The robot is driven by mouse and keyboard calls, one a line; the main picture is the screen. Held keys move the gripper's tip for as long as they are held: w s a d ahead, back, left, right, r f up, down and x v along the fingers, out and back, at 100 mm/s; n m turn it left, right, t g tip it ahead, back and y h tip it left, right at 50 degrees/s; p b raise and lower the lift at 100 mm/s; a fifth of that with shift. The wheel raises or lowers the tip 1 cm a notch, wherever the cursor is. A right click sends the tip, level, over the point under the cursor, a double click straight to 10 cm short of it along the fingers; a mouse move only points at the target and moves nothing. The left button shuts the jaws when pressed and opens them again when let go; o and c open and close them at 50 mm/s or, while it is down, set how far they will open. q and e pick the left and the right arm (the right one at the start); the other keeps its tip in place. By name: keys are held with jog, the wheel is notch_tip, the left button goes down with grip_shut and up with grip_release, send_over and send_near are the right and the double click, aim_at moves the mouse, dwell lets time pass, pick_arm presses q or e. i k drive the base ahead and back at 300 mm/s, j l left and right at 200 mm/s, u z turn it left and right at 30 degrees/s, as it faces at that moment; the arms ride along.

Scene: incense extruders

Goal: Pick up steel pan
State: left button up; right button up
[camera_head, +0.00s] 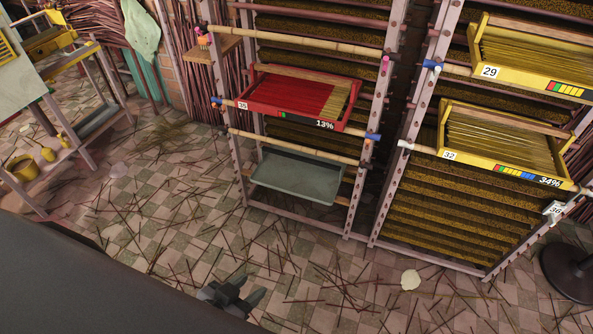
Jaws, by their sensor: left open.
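A shallow grey metal pan (297,178) sits low in the left drying rack, under a bamboo crossbar. It is empty and its rim faces up. My left gripper (248,292) is a dark shape near the bottom edge of the view, above the floor. It is open and empty, well apart from the pan and nearer to me. My right gripper is not in view.
The rack frame (238,172) stands around the pan. A red tray of incense (258,112) rests above it. Yellow trays hang in the right rack. Sticks litter the tiled floor (165,235), open before the racks. A round black base (570,272) stands at right.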

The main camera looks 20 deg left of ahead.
aim_at(316, 179)
jog(key=i+l, duration=0.1)
jog(key=i, duration=0.45)
jog(key=i+u, duration=0.1)
jog(key=i, duration=0.45)
jog(key=i+l, duration=0.2)
jog(key=i, duration=0.35)
